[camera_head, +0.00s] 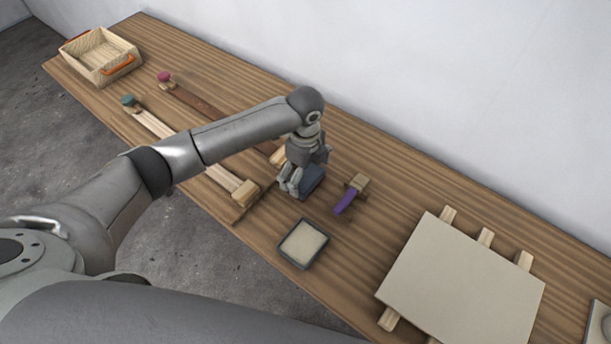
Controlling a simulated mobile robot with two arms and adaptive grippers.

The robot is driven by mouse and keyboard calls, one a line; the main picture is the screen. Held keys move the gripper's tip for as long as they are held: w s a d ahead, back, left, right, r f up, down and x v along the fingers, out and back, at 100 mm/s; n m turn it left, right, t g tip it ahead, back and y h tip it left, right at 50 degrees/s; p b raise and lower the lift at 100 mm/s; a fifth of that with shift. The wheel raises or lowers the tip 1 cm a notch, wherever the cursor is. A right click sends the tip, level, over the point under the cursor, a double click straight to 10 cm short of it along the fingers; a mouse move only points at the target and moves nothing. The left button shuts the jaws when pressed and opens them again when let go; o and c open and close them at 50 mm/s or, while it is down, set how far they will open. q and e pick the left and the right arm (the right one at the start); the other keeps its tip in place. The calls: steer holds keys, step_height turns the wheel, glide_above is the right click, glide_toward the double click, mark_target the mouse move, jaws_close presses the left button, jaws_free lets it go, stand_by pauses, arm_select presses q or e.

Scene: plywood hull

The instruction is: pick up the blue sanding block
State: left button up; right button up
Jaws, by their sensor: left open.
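The blue sanding block (312,181) lies on the wooden bench (400,190), right of and partly behind my left gripper. My left gripper (288,188) points down at the block's left side, its fingers low over the bench. It is open. Part of the block is hidden by the gripper, and I cannot tell whether the fingers touch it. My right gripper is not in view.
A purple-bladed tool (345,200) lies just right of the block. A shallow dark-rimmed tray (303,244) sits in front. A large pale panel (460,285) rests on wooden strips at the right. A wooden crate (101,57) stands far left.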

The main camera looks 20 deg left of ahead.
arm_select(q)
steer(key=shift+f, duration=0.9)
steer(key=shift+c, duration=0.3)
steer(key=c, duration=0.9)
steer(key=shift+o, duration=0.2)
steer(key=shift+r, duration=0.15)
